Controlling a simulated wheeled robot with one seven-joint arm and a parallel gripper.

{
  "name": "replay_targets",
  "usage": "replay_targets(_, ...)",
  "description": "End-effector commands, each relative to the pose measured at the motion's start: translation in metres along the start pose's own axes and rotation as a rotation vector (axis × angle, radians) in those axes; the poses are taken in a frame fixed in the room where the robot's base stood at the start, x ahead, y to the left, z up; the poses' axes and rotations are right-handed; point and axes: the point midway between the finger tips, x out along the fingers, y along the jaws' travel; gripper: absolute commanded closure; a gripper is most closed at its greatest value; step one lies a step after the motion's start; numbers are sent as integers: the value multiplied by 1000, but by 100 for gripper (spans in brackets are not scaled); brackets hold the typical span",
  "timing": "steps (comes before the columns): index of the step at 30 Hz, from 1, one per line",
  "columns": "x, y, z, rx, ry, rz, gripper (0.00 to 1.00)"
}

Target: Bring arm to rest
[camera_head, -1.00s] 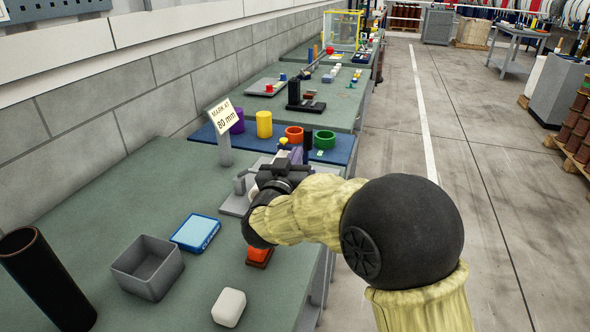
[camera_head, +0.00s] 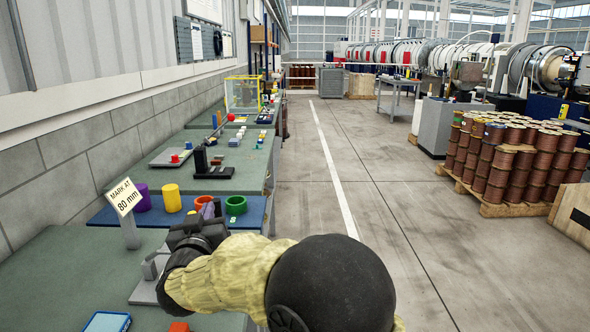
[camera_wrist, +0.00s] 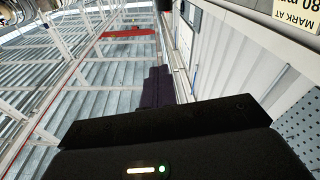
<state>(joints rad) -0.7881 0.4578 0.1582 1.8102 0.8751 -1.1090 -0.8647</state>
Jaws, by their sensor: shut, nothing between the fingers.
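My arm is bent over the near green bench (camera_head: 60,262), at the bench's right edge in the head view. My gripper (camera_head: 195,232) points away from me along the row of benches, above a grey fixture (camera_head: 150,278). Its fingers are small and partly hidden behind the wrist in the head view. In the wrist view the dark gripper fingers (camera_wrist: 157,85) are together with nothing between them, against the roof and wall.
A "MARK AT 80 mm" sign (camera_head: 125,198) stands left of my gripper. Beyond are a yellow cylinder (camera_head: 172,198), a red ring (camera_head: 203,203) and a green ring (camera_head: 236,205). The aisle floor (camera_head: 400,200) on the right is clear up to pallets of spools (camera_head: 515,155).

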Motion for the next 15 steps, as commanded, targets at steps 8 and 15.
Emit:
replay_targets(8, 8, 86, 70, 16, -245, -157, 100)
replay_targets(15, -47, 179, 156, 61, -625, -211, 100)
